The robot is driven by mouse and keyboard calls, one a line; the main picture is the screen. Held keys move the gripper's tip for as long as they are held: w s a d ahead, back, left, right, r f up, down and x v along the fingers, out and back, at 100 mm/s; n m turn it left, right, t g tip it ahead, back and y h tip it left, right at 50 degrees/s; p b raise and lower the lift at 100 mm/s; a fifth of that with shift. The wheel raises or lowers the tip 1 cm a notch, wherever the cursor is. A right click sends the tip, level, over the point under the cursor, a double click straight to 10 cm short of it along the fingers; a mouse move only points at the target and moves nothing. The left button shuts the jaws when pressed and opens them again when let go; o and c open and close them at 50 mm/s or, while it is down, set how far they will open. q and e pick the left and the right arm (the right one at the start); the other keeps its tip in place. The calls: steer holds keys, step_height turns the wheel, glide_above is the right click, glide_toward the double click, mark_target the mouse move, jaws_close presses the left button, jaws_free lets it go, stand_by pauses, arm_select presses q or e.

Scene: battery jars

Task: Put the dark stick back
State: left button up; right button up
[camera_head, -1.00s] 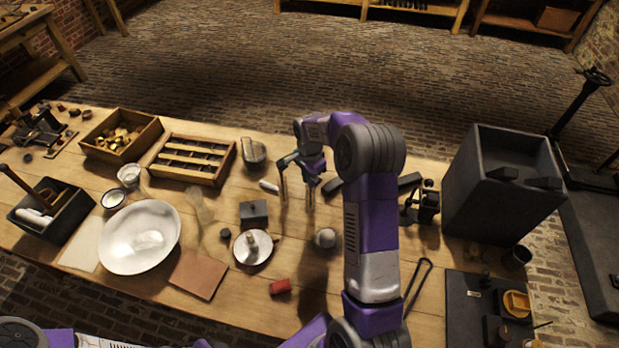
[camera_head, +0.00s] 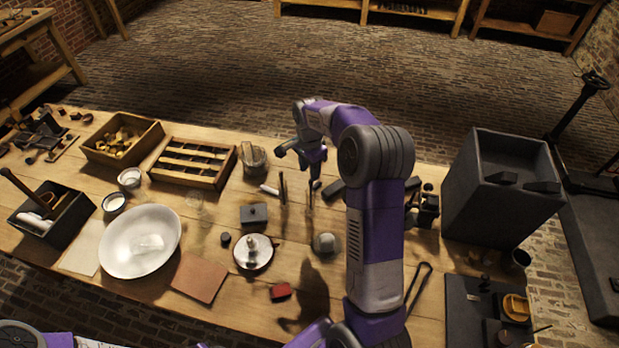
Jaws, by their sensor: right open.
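My right gripper (camera_head: 296,198) points down over the middle of the table, its two fingers apart with nothing visible between them. A short dark bar (camera_head: 334,190) lies just right of the fingers, partly behind my arm. A second dark piece (camera_head: 412,183) lies further right, partly hidden by my arm. I cannot tell which, if either, is the dark stick. A pale stick (camera_head: 269,189) lies just left of the fingers. A dark box (camera_head: 72,222) at the left holds white pieces and a long dark handle (camera_head: 20,187). My left gripper is out of view.
A wooden rack (camera_head: 216,182) and a crate of scraps (camera_head: 99,154) stand at the back left. A white bowl (camera_head: 120,258), a grey block (camera_head: 253,215), a round dish (camera_head: 262,262) and a red block (camera_head: 280,292) stand nearer. A tall dark tank (camera_head: 490,205) stands right.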

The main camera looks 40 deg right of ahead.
steer(key=shift+r, duration=2.7)
